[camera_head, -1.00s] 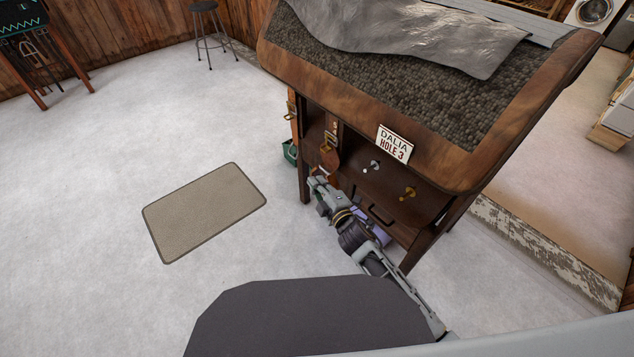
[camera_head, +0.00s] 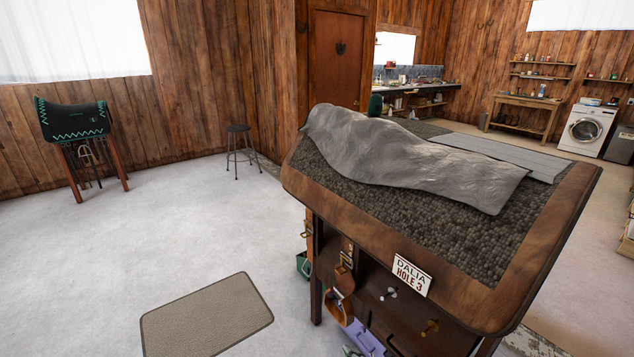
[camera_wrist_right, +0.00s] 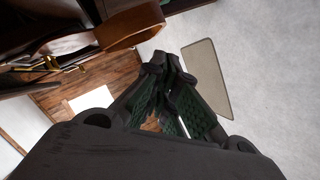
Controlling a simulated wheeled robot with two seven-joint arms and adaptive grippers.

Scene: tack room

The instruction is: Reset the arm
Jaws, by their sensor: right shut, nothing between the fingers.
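My right gripper (camera_wrist_right: 172,66) is shut and empty in the right wrist view, its dark fingers drawn together. Only a small grey piece of the right gripper or arm (camera_head: 350,351) shows at the bottom edge of the head view, low in front of the wooden stand. The rest of that arm is out of the picture. A brown leather strap (camera_head: 340,309) hangs on the stand's front; a brown leather band (camera_wrist_right: 131,30) shows beside the gripper in the wrist view, apart from the fingers. My left gripper is in neither view.
The wooden stand (camera_head: 545,262) carries a dark mat, a grey cover (camera_head: 415,160) and a name plate (camera_head: 412,275). Hooks and a purple item (camera_head: 362,338) are at its front. A floor mat (camera_head: 208,318) lies left on open floor; a stool (camera_head: 240,150) stands behind.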

